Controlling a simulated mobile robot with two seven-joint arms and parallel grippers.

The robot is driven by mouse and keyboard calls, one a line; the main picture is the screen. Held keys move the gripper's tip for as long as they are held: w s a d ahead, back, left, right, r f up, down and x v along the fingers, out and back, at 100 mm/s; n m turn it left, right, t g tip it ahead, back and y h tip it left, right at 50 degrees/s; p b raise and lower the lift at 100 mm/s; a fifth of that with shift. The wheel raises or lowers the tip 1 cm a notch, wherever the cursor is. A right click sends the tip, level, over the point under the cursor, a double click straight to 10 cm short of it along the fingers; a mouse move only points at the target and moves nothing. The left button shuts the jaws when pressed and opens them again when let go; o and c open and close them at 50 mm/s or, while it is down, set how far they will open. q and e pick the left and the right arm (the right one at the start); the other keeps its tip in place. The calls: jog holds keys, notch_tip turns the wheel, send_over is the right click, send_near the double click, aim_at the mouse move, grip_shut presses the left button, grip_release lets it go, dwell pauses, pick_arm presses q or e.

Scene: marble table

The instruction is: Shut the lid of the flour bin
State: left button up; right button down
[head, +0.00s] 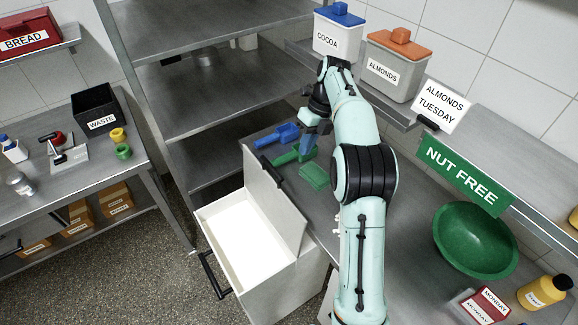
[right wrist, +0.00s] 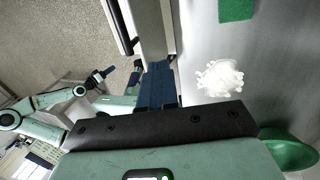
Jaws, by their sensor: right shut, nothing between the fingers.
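The flour bin (head: 243,240) is a white box at the table's front edge in the head view, its inside white and uncovered. Its lid (head: 272,205) stands raised on the bin's right side, with a dark handle at the top. My right gripper (head: 309,133) is beyond the lid, above the table near the scoops, and looks apart from the lid. Its blue fingers (right wrist: 158,86) are shut and empty in the right wrist view. My left gripper (right wrist: 103,74) shows small at the left of that view, and its jaws are unclear.
A blue scoop (head: 278,136), a green scoop (head: 292,156) and a green cloth (head: 315,177) lie behind the lid. White powder (right wrist: 220,78) is spilled on the table. A green bowl (head: 476,240) stands right. A steel rack (head: 205,90) stands behind the bin.

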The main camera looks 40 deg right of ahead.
pick_arm(q)
jog(key=s+f+b, duration=0.1)
jog(key=s+f, duration=0.1)
jog(key=shift+s+f+b, duration=0.15)
jog(key=shift+s+b, duration=0.15)
jog(key=shift+b, duration=0.05)
pick_arm(e)
jog(key=a+f, duration=0.5)
jog(key=f, duration=0.1)
jog(key=shift+w+a, duration=0.3)
jog(key=shift+w, duration=0.15)
jog(key=shift+r, duration=0.1)
